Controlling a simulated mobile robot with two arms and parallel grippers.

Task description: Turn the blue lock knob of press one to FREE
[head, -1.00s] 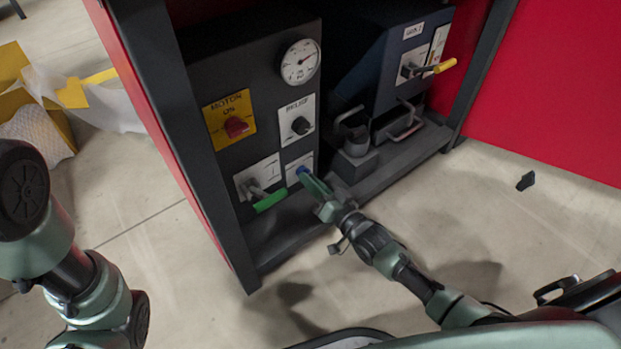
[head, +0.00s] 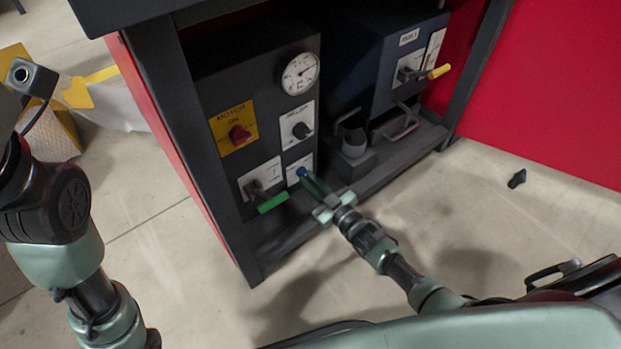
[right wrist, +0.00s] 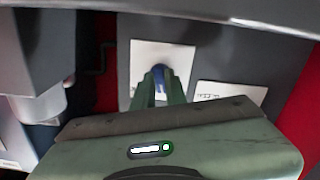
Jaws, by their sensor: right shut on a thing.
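The blue lock knob (head: 302,172) sits on a white plate (head: 298,164) low on the front of the dark press. In the right wrist view the knob (right wrist: 160,74) is seen between the green fingers, its plate (right wrist: 176,53) behind it. My right gripper (head: 307,178) is shut on the knob; the fingers hide most of it. Any lettering on the knob's plate is hidden or too small to read. My left arm (head: 60,215) is at the left, but its jaws cannot be clearly made out.
A green-handled lever (head: 272,202) is just left of the knob. A yellow lever (head: 438,71) is on the right unit. A small black piece (head: 517,178) lies on the floor.

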